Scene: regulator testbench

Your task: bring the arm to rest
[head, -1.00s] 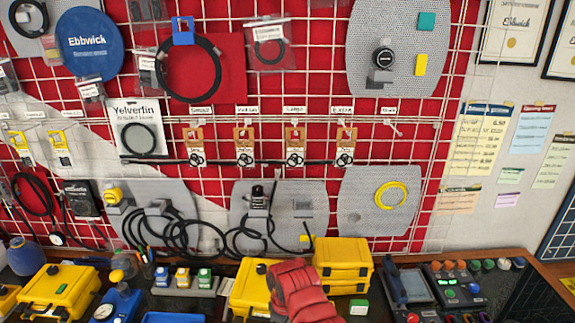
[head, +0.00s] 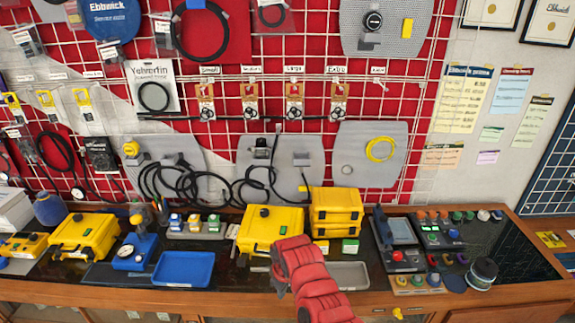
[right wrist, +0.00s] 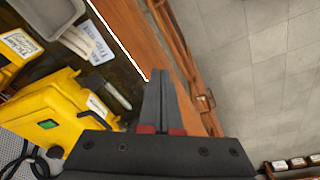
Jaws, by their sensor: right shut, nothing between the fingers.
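My right arm (head: 312,285) is red and reaches up from the bottom middle of the head view, in front of the bench. My right gripper (right wrist: 158,100) shows in the right wrist view with its two dark fingers pressed together and nothing between them. It is over the bench's front edge, with floor to one side. In the head view the gripper is small and mostly hidden by the arm. My left gripper is in neither view.
A yellow case (head: 271,231) stands behind the arm, beside stacked yellow cases (head: 335,213). A blue tray (head: 184,268) lies left and a grey tray (head: 349,275) right of the arm. A control panel (head: 436,239) is farther right.

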